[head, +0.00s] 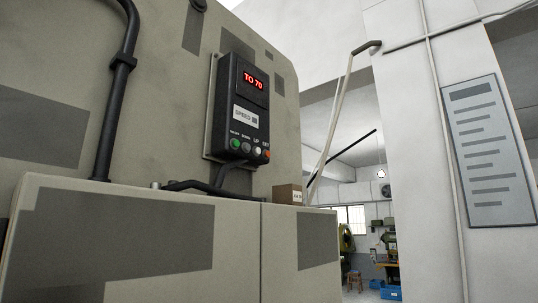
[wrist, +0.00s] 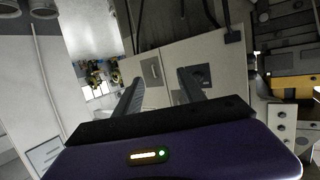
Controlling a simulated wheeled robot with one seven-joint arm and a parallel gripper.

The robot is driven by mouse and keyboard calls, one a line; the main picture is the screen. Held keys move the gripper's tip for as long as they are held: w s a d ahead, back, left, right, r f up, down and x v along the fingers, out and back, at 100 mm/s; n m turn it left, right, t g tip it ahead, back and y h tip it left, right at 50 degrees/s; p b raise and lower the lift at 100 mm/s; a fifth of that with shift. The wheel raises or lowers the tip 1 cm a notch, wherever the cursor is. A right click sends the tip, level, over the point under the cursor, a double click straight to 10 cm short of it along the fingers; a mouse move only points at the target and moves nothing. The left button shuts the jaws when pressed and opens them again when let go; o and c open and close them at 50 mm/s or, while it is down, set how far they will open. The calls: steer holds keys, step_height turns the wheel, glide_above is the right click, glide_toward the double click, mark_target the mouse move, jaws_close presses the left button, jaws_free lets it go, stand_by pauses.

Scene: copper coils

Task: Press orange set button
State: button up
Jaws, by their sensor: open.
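The orange set button (head: 267,154) is the rightmost in a row at the bottom of a dark control box (head: 240,104) in the head view. The box is mounted on a large beige machine, and its red display (head: 255,82) reads "TO 70". To the left of the orange button sit a white button (head: 256,149), a dark grey one (head: 246,147) and a green one (head: 234,143). My gripper (wrist: 158,84) shows only in the wrist view, with its two dark fingers apart and nothing between them. I cannot make out the orange button in the wrist view.
A beige cabinet (head: 236,246) stands below the control box. Black pipes (head: 115,90) run along the machine, and a small brown box (head: 288,194) sits on the cabinet's top. A white pillar with a grey notice (head: 490,150) is at the right.

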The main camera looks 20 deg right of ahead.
jaws_close()
stand_by(1.3)
